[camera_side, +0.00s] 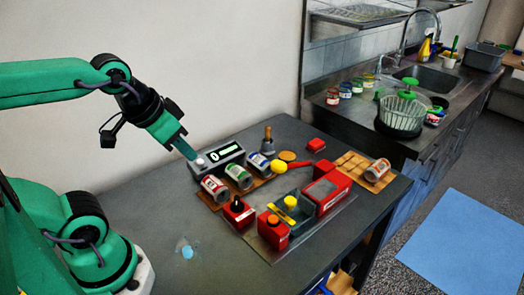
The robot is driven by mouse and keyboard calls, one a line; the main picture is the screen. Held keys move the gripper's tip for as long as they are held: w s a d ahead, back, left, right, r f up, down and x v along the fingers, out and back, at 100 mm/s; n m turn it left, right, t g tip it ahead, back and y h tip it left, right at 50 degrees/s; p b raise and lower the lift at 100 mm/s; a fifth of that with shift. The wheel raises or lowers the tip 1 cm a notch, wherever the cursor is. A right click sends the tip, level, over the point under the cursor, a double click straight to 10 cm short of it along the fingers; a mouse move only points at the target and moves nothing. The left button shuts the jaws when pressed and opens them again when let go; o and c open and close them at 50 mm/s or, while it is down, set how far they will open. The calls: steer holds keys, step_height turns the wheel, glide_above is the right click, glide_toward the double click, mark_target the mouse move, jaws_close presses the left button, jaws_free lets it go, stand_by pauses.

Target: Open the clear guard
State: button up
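A bluish see-through box (281,212), which looks like the clear guard, sits between red blocks on a grey plate near the table's front. A yellow round knob (290,202) shows at it; whether the knob is under or outside the clear part is too small to tell. Whether the guard has a lid or hinge cannot be made out. My gripper (190,155) points down and right, behind and left of the guard and well apart from it. Its tip appears beside the left end of the grey display box (222,153). I cannot tell whether its fingers are apart.
Three labelled cans (238,176) lie on a brown rack between my gripper and the guard. A red block with a black knob (238,212) stands left of the guard, a larger red box (327,191) right. Another can (377,170) lies on a wooden board. The table's left front is mostly clear.

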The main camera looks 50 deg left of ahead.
steer(key=o, duration=0.6)
steer(key=shift+w+d+r, duration=0.1)
steer(key=shift+w, duration=0.2)
steer(key=shift+c, duration=0.2)
steer(key=n+g, duration=0.5)
steer(key=n, duration=0.4)
glide_above(290, 200)
steer(key=f, duration=0.7)
steer(key=shift+s+a+f, duration=0.1)
steer(key=shift+s+a, duration=0.1)
steer(key=shift+a, duration=0.1)
steer(key=shift+w+d+f+g, duration=0.25)
steer(key=shift+d+f+g, duration=0.05)
steer(key=shift+f, duration=0.05)
steer(key=shift+f, duration=3.9)
